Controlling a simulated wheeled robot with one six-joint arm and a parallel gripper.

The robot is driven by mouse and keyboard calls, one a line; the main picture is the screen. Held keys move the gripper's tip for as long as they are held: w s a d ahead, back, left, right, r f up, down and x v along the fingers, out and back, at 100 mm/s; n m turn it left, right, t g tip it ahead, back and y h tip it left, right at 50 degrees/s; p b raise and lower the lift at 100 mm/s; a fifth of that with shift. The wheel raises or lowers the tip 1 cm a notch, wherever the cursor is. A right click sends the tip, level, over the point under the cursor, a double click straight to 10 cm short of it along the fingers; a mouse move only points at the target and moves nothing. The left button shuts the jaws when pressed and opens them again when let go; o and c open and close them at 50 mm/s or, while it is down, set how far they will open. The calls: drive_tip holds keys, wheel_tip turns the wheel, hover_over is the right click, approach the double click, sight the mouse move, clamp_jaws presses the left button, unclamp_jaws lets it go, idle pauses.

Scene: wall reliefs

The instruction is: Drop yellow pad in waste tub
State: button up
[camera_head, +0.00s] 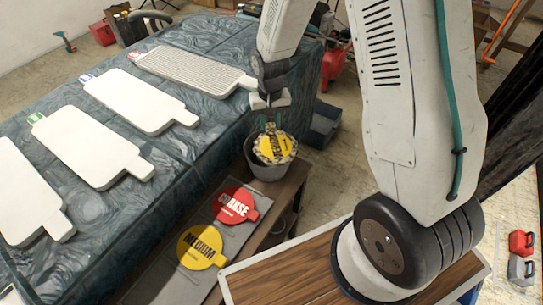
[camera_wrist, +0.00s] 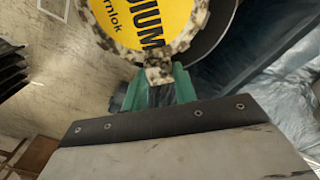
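A yellow pad (camera_head: 276,148) with black lettering and a speckled, worn-looking rim is at the mouth of the grey waste tub (camera_head: 267,171). My gripper (camera_head: 270,130) is above it. In the wrist view the green fingertips (camera_wrist: 160,84) are on both sides of the pad's speckled tab, shut on it. The yellow face (camera_wrist: 140,22) fills the top of that view, with the dark tub rim (camera_wrist: 214,38) behind it. The pad covers most of the tub's opening; the tub's inside is hidden. I cannot tell whether the pad touches the rim.
A second yellow pad (camera_head: 201,247) and a red pad (camera_head: 235,205) lie on a grey mat (camera_head: 215,220) on the wooden bench. Several white paddle-shaped boards, including a ribbed one (camera_head: 190,68), lie on the blue-covered table at left. A dark bin (camera_head: 323,125) stands behind the tub.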

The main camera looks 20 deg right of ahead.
drive_tip(key=o, duration=0.4)
wheel_tip(320, 180, up, 8)
drive_tip(key=shift+f, duration=0.1)
idle(0.5)
